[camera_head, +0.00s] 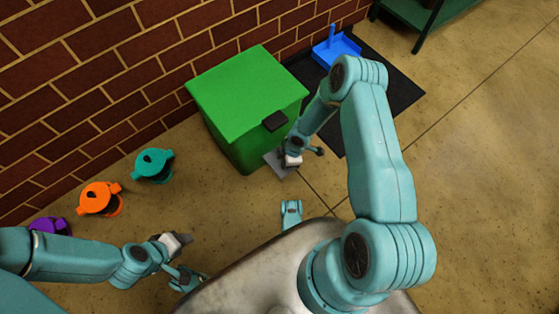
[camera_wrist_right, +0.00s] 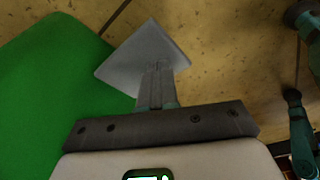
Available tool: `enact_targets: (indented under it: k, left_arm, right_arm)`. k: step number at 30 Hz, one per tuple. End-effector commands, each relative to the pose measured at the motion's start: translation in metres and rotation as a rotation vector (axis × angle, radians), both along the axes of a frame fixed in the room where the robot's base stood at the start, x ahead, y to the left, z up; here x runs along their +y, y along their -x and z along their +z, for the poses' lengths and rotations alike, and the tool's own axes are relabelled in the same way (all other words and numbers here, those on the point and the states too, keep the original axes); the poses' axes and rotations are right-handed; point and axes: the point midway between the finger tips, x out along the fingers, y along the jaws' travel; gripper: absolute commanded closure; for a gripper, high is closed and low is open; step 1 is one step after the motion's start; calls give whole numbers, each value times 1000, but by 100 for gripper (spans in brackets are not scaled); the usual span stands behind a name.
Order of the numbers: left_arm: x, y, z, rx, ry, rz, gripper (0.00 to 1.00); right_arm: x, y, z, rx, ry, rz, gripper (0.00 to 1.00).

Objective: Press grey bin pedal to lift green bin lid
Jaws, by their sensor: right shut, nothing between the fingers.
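The green bin (camera_head: 232,140) stands against the brick wall with its green lid (camera_head: 248,82) down. The grey pedal (camera_head: 278,164) sticks out low at the bin's front and shows as a flat grey plate in the right wrist view (camera_wrist_right: 125,62). My right gripper (camera_head: 287,166) is low by the pedal, partly hidden by its own wrist. In the wrist view its shut, empty fingers (camera_wrist_right: 158,68) overlap the pedal; I cannot tell whether they touch it. My left gripper (camera_head: 186,276) is far from the bin at lower left.
Teal (camera_head: 153,166), orange (camera_head: 100,199) and purple (camera_head: 50,226) containers stand along the wall at left. A green shelf (camera_head: 415,14) is at top right. Floor at right is clear.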

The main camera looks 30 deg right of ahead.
Motion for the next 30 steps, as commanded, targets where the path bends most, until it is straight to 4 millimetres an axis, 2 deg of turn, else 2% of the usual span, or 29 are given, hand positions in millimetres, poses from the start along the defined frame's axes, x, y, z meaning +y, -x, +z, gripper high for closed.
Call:
enact_targets:
  k: [19,30]
  left_arm:
    - [0,0,-20,0,0,0,57]
    - [0,0,-19,0,0,0,57]
  right_arm:
    - [0,0,-29,0,-1,0,100]
    - [0,0,-41,0,0,0,100]
